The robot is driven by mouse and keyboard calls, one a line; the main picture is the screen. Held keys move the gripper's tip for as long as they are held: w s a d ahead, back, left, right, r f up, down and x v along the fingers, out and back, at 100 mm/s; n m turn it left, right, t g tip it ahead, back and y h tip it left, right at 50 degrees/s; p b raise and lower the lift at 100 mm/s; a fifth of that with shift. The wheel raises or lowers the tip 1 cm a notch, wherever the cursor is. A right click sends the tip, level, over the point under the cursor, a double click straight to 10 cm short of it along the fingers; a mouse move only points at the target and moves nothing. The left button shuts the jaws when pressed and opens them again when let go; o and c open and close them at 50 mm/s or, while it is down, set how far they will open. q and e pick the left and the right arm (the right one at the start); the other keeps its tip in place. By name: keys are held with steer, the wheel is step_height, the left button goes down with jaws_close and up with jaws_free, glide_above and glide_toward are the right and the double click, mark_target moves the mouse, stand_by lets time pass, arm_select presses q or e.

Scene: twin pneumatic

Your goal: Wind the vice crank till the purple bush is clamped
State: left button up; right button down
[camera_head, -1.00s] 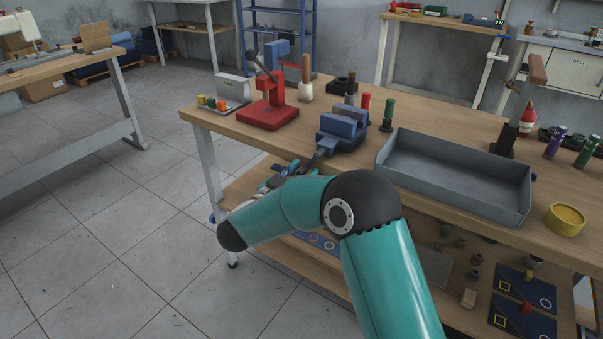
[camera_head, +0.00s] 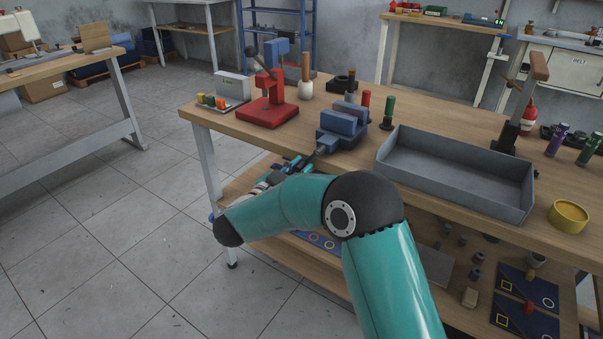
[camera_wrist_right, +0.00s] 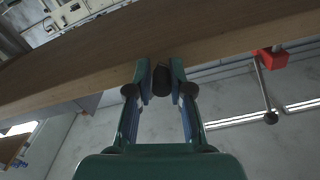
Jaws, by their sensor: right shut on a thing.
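The blue vice (camera_head: 340,126) stands at the front edge of the wooden bench, its screw end toward me. My right gripper (camera_head: 312,160) is just below and in front of it, partly hidden behind my own forearm. In the right wrist view my right gripper (camera_wrist_right: 161,82) is shut on a dark knob, the crank handle (camera_wrist_right: 161,77), close under the bench edge. I cannot make out a purple bush in the vice jaws. My left gripper is not in view.
A grey tray (camera_head: 455,197) stands right of the vice. A red press (camera_head: 267,112) stands to its left, and red and green handled pieces (camera_head: 388,112) stand close behind. Purple and green cylinders (camera_head: 557,141) stand at the far right. A lower shelf (camera_head: 395,262) holds small parts.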

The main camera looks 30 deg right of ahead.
steer(key=m, duration=0.1)
steer(key=m+b, duration=0.1)
steer(key=w+m+b, duration=0.1)
steer(key=shift+a+r, duration=0.25)
steer(key=shift+r, duration=0.15)
steer(key=shift+r+m+b, duration=0.2)
steer(key=shift+m+b, duration=0.1)
steer(key=shift+m, duration=0.3)
steer(key=shift+w+r, duration=0.1)
steer(key=c, duration=1.1)
jaws_free()
steer(key=shift+a, duration=0.1)
steer(key=v, duration=1.2)
